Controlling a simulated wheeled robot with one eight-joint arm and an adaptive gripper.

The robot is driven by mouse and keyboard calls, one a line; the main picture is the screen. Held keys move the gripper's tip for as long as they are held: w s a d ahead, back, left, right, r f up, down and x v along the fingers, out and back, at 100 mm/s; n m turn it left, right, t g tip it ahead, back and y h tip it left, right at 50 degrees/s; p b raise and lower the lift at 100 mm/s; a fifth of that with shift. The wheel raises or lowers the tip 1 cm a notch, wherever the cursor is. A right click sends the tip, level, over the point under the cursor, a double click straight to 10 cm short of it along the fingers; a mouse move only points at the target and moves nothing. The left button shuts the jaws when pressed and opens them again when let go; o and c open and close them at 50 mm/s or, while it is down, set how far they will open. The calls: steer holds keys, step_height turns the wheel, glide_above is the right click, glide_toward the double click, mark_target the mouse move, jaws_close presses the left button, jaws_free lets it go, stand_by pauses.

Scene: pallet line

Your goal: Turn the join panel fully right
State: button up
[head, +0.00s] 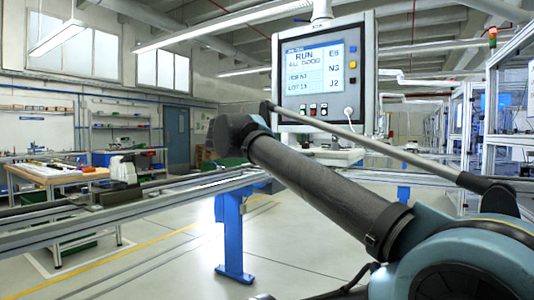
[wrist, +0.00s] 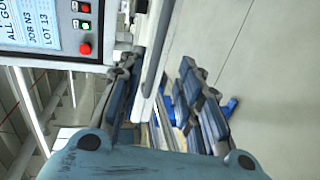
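The join panel (head: 367,70) is a grey-framed screen unit hanging from a post in the head view. It faces me, with a lit screen reading RUN and a row of buttons below. In the wrist view the panel (wrist: 97,62) appears turned sideways at upper left, with a red button and a green one. My gripper (wrist: 157,65) is open just beside the panel's lower edge. A pale, dark-edged bar shows between its fingers; I cannot tell whether they touch it. In the head view the fingers are not clearly visible near my arm's far end.
A conveyor rail (head: 171,187) on a blue leg (head: 233,240) runs behind my arm. A pale shelf (head: 337,158) is below the panel. A workbench (head: 60,175) with loose items stands at left. The floor at lower middle is clear.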

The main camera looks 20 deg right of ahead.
steer(key=shift+s+a, duration=0.2)
steer(key=shift+a, duration=0.05)
stand_by(0.5)
step_height(320, 180, down, 14)
steer(key=s+a+f+m+g+y, duration=0.1)
steer(key=s+m+g+y, duration=0.1)
steer(key=g+y, duration=0.1)
steer(key=s+a+f+m+g+y, duration=0.1)
steer(key=s+a+f+y, duration=0.1)
steer(key=a+f, duration=0.3)
steer(key=s+a+f+m+g+y, duration=0.1)
steer(key=s+a+f+m+y, duration=0.1)
steer(key=f, duration=1.2)
steer(key=s+a+f+m+g+y, duration=0.2)
steer(key=s+a+f+y, duration=0.2)
steer(key=a+f, duration=0.3)
step_height(320, 180, down, 3)
steer(key=shift+a+f+y, duration=0.1)
steer(key=shift+a+y, duration=0.3)
steer(key=shift+y, duration=0.3)
